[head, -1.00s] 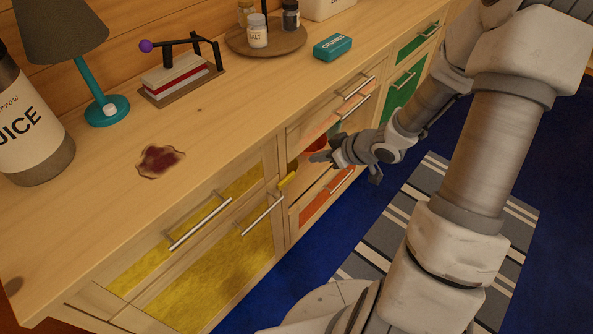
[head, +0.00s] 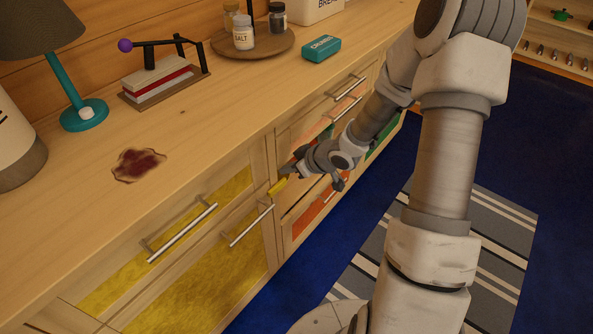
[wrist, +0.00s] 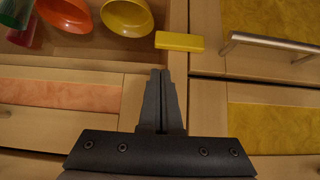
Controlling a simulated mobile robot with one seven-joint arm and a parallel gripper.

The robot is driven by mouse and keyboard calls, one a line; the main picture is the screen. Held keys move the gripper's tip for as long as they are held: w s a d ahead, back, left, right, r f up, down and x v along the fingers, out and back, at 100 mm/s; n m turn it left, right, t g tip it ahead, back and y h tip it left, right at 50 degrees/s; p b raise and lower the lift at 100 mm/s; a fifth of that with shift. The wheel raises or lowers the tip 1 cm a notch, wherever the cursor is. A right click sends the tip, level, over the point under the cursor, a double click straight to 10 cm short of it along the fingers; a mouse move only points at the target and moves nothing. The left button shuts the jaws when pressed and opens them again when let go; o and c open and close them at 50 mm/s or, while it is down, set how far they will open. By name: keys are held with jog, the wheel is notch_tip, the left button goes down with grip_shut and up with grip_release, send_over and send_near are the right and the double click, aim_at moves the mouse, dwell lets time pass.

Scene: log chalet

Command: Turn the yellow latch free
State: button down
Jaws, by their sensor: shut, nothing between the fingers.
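The yellow latch (head: 278,187) is a small bar on the cabinet front, between the yellow fronts and the open compartment. In the wrist view the latch (wrist: 180,41) lies crosswise at the post edge, just beyond my fingertips and slightly right. My gripper (wrist: 161,73) is shut and empty, with its fingers together. A small gap shows between fingertips and latch in that view; I cannot tell the depth. In the head view my gripper (head: 288,171) is close to the latch, above and right of it. The lower yellow front (head: 205,270) has a bar handle (head: 251,227).
Bowls, including a yellow one (wrist: 126,17), sit in the open compartment beside the latch. A metal handle (wrist: 275,43) projects to the latch's right in the wrist view. An orange-panelled front (wrist: 60,95) is at left. The counter carries a lamp (head: 84,115) and jars.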

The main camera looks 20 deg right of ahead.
aim_at(277, 187)
jog(key=shift+f+b, duration=0.65)
jog(key=shift+f, duration=0.8)
jog(key=shift+p, duration=0.35)
jog(key=shift+d, duration=0.15)
